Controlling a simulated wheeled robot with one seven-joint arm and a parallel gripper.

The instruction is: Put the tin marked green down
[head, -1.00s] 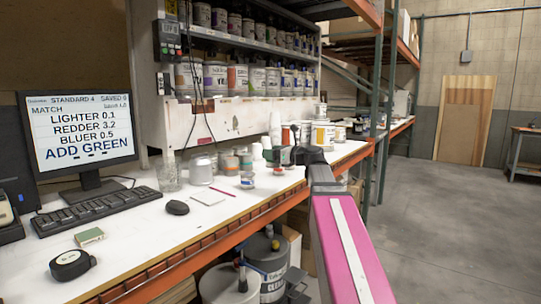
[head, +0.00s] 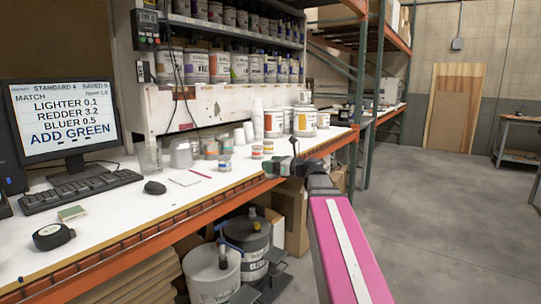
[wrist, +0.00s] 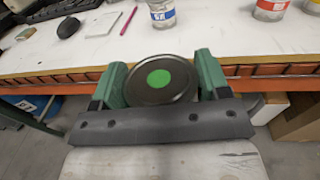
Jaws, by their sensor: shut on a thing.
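The tin marked green (wrist: 148,92) shows in the wrist view as a round metal lid with a bright green dot. It sits between the two green fingers of my gripper (wrist: 163,72), which is shut on it. In the head view my gripper (head: 280,167) is at the bench's front edge, right of the small tins; the held tin cannot be made out there. The white bench top (head: 130,205) lies beyond the tin in the wrist view, with its orange front beam (wrist: 60,78) just behind the fingers.
Small tins stand on the bench: one with a blue label (head: 225,163) and others with red or orange labels (head: 257,151). White cups (head: 240,136) and larger cans (head: 305,121) stand behind. A pen (head: 200,174) and mouse (head: 154,187) lie left. Drums (head: 247,240) stand below.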

